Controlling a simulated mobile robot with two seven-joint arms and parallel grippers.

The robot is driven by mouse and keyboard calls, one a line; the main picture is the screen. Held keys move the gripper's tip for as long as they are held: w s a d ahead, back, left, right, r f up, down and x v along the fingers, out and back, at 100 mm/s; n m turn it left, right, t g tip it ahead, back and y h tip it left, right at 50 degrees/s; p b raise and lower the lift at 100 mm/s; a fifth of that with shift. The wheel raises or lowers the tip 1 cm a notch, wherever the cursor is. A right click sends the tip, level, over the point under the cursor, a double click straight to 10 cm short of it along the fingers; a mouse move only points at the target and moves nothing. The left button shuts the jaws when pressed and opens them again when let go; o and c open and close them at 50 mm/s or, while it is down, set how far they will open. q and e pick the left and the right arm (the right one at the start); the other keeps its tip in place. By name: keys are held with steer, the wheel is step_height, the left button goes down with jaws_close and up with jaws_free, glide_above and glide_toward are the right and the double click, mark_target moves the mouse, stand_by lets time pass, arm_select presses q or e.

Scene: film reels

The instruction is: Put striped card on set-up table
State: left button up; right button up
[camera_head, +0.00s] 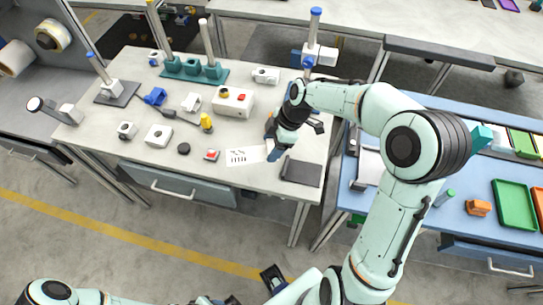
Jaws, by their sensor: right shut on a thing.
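A white card with rows of black marks (240,156) lies near the front edge of the grey work table (110,165), which I take to be the set-up table. My right gripper (272,152) reaches down over the table at the card's right end. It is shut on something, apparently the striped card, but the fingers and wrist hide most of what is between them. A dark blue patch shows at the fingertips, and I cannot tell whether it is finger or held thing.
A dark flat pad (302,172) lies right of the gripper. A red-topped block (211,156), a black disc (183,148) and a beige control box (232,101) stand left and behind. A blue table (455,220) with a green tray (514,205) stands right.

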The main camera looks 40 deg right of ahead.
step_height(320, 180, down, 7)
steer(key=shift+r, duration=0.2)
steer(key=shift+f, duration=0.2)
steer(key=shift+c, duration=0.5)
steer(key=shift+s, duration=0.1)
steer(key=shift+c, duration=0.7)
steer(key=o, duration=1.5)
steer(key=v, duration=1.2)
